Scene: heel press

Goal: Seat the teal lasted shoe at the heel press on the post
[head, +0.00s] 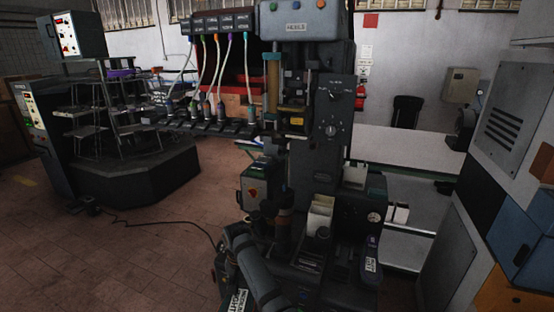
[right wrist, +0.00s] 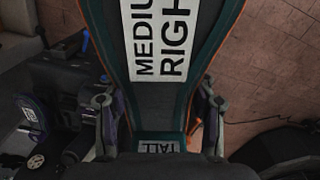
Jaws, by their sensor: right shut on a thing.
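In the right wrist view, a lasted shoe (right wrist: 160,108) fills the middle, its dark sole edged in teal with a thin orange line. White labels on it read "MEDIUM RIGH..." and "TALL". My right gripper (right wrist: 156,97) is shut on it, one finger on each side. In the head view the shoe is mostly hidden at the bottom; a white label (head: 238,301) shows beside my grey arm. The heel press (head: 330,130) stands upright at centre, right of and behind that arm. I cannot clearly pick out its post among the dark parts.
A purple-marked item with a white label (head: 371,264) sits at the press's lower right. A row of hanging coloured hoses (head: 215,75) and a tiered rack (head: 105,110) stand left. Grey and blue cabinets (head: 522,235) stand right. The tiled floor (head: 120,250) at left is mostly clear.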

